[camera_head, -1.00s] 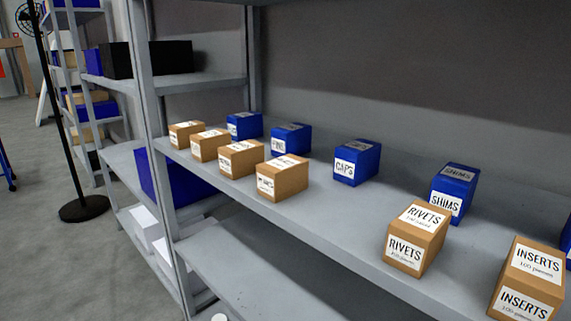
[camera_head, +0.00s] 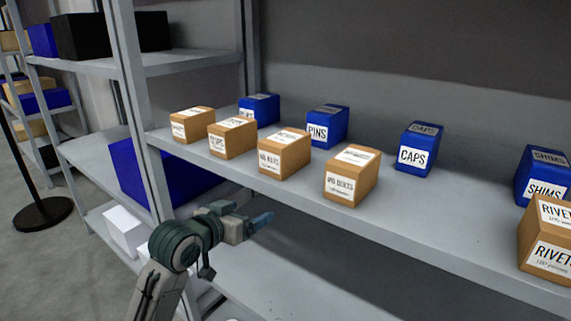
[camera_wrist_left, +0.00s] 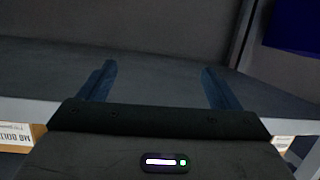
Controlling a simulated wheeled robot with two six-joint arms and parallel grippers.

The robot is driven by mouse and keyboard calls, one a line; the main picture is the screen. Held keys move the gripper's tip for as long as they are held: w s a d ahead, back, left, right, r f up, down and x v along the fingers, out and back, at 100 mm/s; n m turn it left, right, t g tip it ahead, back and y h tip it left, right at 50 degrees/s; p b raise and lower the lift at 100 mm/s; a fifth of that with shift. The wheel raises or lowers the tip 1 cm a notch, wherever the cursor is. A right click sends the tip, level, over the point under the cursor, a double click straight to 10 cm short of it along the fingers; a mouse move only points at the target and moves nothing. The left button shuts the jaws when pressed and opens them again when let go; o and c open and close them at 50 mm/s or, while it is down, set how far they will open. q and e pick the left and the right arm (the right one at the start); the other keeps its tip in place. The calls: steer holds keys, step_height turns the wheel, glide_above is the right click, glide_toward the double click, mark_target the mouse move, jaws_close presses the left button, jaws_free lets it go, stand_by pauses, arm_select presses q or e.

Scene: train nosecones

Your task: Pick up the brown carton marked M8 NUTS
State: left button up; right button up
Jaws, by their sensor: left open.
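Several brown cartons with white labels stand in a row along the front of the shelf. The third carton from the left (camera_head: 285,153) and the fourth (camera_head: 352,176) have labels that seem to start with M. The print is too blurred for me to tell which one reads M8 NUTS. My left gripper (camera_head: 262,219) is open and empty, in front of the shelf and below its front edge, apart from the cartons. Its two spread fingers (camera_wrist_left: 157,82) show in the left wrist view, with an upside-down carton label (camera_wrist_left: 14,135) at the left edge. My right gripper is not in view.
Blue boxes stand behind the row, including PINS (camera_head: 327,126), CAPS (camera_head: 418,148) and SHIMS (camera_head: 543,176). A RIVETS carton (camera_head: 547,235) is at the right. A grey shelf post (camera_head: 133,110) rises at the left. The shelf front (camera_head: 430,240) between the fourth carton and RIVETS is clear.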

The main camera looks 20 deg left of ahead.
arm_select(q)
step_height(320, 180, up, 5)
steer(key=s+d, duration=0.1)
steer(key=s, duration=0.1)
steer(key=m+t+h, duration=0.2)
steer(key=h, duration=0.1)
glide_toward(278, 140)
steer(key=w+d, duration=0.1)
steer(key=w, duration=0.1)
steer(key=w+d+f+p, duration=0.1)
steer(key=shift+w+d, duration=0.15)
steer(key=shift+w, duration=0.25)
steer(key=shift+w+p, duration=0.25)
steer(key=shift+p, duration=0.05)
steer(key=shift+w+d+r, duration=0.1)
steer(key=shift+w, duration=0.15)
steer(key=p+x, duration=0.2)
steer(key=x, duration=0.1)
steer(key=shift+w, duration=0.3)
steer(key=shift+w+d+p, duration=0.15)
steer(key=shift+w+p, duration=0.15)
steer(key=shift+w, duration=0.2)
steer(key=shift+s, duration=0.1)
steer(key=c, duration=1.4)
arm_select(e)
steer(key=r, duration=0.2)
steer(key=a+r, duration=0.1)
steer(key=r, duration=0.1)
